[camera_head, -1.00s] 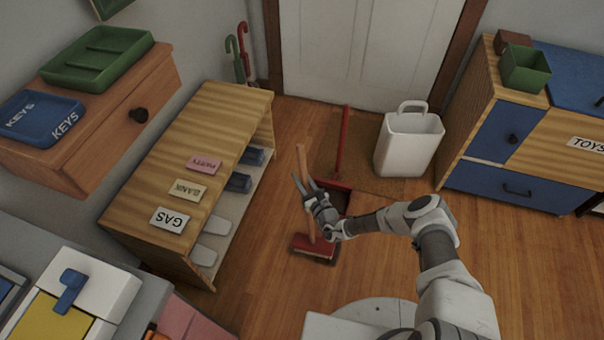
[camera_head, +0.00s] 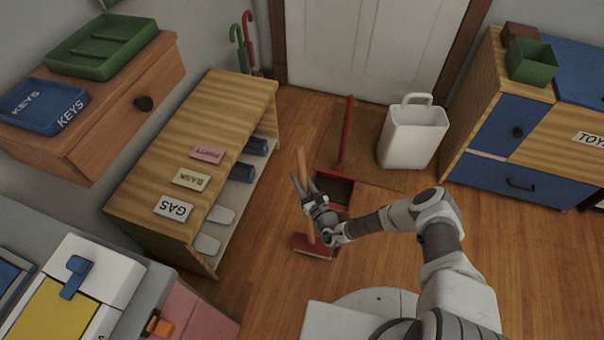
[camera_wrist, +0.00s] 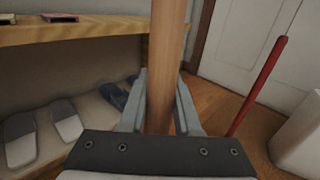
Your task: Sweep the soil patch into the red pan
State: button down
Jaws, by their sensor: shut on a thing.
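My gripper (camera_head: 304,182) is shut on the wooden handle of the broom (camera_head: 301,164). In the wrist view the handle (camera_wrist: 166,60) runs upright between the two fingers (camera_wrist: 160,85). The broom's red head (camera_head: 312,246) is low, near the floor, below my gripper; I cannot tell if it touches. The red pan (camera_head: 321,180) lies on the floor just beyond my gripper, its long red handle (camera_head: 346,135) standing up towards the door. The pan's inside looks dark brown; I cannot tell whether that is soil. No separate soil patch shows clearly on the floor.
A brown mat (camera_head: 373,170) with a white bin (camera_head: 413,135) lies before the door. A wooden shelf (camera_head: 225,110) stands close on the left. A blue-drawered cabinet (camera_head: 520,180) is at the right. Bare floor lies right of the broom.

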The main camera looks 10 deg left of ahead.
aim_at(304, 171)
jog(key=shift+r, duration=0.1)
notch_tip(304, 171, up, 8)
jog(key=p, duration=0.7)
dwell(0.3)
jog(key=c, duration=1.3)
grip_release()
jog(key=shift+c, duration=0.2)
grip_shut()
